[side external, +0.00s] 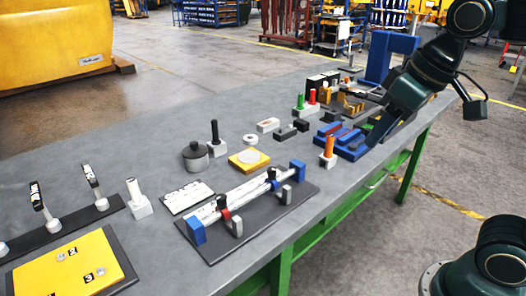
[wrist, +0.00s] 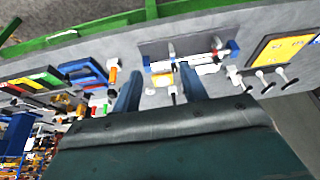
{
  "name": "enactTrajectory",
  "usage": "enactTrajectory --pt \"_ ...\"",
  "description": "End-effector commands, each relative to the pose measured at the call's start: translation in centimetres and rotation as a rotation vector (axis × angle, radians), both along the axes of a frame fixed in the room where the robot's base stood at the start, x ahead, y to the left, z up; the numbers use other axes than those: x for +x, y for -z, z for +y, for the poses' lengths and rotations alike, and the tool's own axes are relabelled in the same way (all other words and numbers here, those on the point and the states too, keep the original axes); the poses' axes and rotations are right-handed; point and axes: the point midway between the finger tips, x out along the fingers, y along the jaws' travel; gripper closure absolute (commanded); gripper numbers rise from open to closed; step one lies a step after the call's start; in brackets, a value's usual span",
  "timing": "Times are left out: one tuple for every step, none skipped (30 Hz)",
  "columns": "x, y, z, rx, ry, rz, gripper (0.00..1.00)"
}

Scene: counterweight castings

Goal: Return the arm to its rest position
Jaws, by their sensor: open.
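My gripper (side external: 377,133) is at the right end of the grey workbench (side external: 110,190) in the side external view, tilted down toward it. In the wrist view my gripper (wrist: 160,82) shows two blue-grey fingers spread apart with nothing held between them. The dark green wrist housing covers the lower part of that view. Beyond the fingers lies a fixture holding silvery rods between blue end blocks (side external: 196,231), on a dark base plate. I cannot tell the exact height of the fingertips above the bench.
Near my gripper are blue trays (side external: 352,150), an orange-handled tool (side external: 329,146) in a white block, and red and green handles. A yellow plate (side external: 65,265) lies at the front left.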

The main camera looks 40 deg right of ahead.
Motion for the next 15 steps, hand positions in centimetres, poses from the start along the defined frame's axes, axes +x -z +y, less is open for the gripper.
enactTrajectory --pt "-1.1 0.5 -0.4 -0.001 0.010 -0.018 0.57" --pt "-1.7 0.8 -0.6 -0.001 0.014 -0.026 0.57" --pt "-2.4 1.3 -0.9 -0.003 0.020 -0.037 0.57" --pt "-2.9 1.6 -1.1 -0.003 0.024 -0.047 0.57" --pt "-3.4 1.9 -1.2 -0.004 0.028 -0.054 0.57" --pt "-4.0 2.3 -1.4 -0.005 0.033 -0.063 0.57" --pt "-4.4 2.6 -1.5 -0.006 0.037 -0.070 0.57" --pt "-4.7 2.9 -1.6 -0.007 0.041 -0.076 0.57" --pt "-5.1 3.3 -1.7 -0.007 0.044 -0.082 0.57" --pt "-5.4 3.5 -1.8 -0.008 0.046 -0.087 0.57" --pt "-5.6 3.6 -1.9 -0.009 0.048 -0.091 0.57" --pt "-5.8 3.9 -1.9 -0.009 0.050 -0.095 0.57" --pt "-6.0 4.0 -2.0 -0.010 0.051 -0.098 0.57" --pt "-6.1 4.1 -2.0 -0.011 0.052 -0.100 0.57" --pt "-6.2 4.2 -2.0 -0.010 0.053 -0.101 0.57"
